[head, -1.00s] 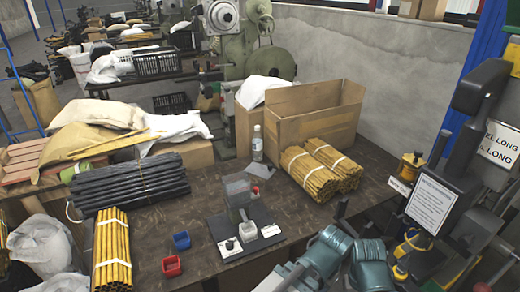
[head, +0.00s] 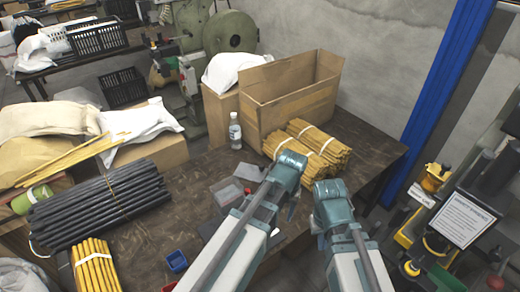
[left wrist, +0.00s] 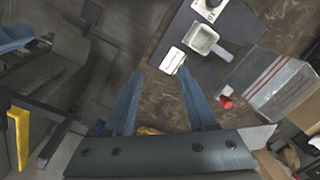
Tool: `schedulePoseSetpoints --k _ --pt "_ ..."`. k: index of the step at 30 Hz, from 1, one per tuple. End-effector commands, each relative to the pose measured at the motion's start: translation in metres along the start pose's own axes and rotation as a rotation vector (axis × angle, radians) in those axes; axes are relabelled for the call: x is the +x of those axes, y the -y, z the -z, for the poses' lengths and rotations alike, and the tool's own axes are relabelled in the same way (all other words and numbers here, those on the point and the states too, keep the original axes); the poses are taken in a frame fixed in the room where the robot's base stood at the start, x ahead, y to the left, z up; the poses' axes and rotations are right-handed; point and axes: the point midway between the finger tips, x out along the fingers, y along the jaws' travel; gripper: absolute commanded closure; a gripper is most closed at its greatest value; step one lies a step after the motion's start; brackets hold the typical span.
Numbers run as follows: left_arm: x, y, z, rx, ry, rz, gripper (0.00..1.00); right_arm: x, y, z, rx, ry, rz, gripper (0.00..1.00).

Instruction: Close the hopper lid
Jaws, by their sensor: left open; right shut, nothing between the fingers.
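The hopper (head: 227,192) is a small clear box on a dark base plate. My left arm covers part of it and most of the plate in the head view. A flat grey panel (head: 246,172), apparently its raised lid, leans out behind it. In the left wrist view the clear box (left wrist: 285,90) is at the right, with a red knob (left wrist: 226,102) beside it. A grey metal scoop-shaped part (left wrist: 201,38) sits on the plate. My left gripper (left wrist: 160,70) is open and empty, apart from the box. My right gripper (head: 317,224) is shut and empty, mostly hidden by its wrist.
Yellow rod bundles (head: 318,150), a cardboard box (head: 270,110) and a bottle (head: 235,131) stand behind the hopper. Black rods (head: 95,205) and a blue bin (head: 176,260) are left. A machine with a sign (head: 463,218) stands right.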

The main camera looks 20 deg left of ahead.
Motion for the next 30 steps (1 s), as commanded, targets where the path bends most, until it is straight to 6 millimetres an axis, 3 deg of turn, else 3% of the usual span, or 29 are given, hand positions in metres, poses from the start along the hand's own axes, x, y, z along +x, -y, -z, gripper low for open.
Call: schedulePoseSetpoints --k 1,3,12,19,30 --pt "-0.04 0.011 0.027 -0.077 0.0 -0.007 0.43 -0.039 -0.004 -0.002 0.001 0.0 0.0 1.0" --pt "-0.064 0.026 0.051 -0.183 -0.001 -0.019 0.43 -0.064 -0.006 -0.004 0.002 0.0 0.001 1.0" --pt "-0.144 0.091 0.133 -0.571 -0.001 -0.062 0.43 -0.146 -0.014 -0.009 0.007 0.0 0.002 1.0" --pt "-0.167 0.12 0.158 -0.716 0.001 -0.078 0.43 -0.17 -0.016 -0.01 0.008 0.0 0.002 1.0" --pt "-0.164 0.124 0.161 -0.74 0.001 -0.081 0.43 -0.168 -0.016 -0.01 0.008 0.0 0.002 1.0"
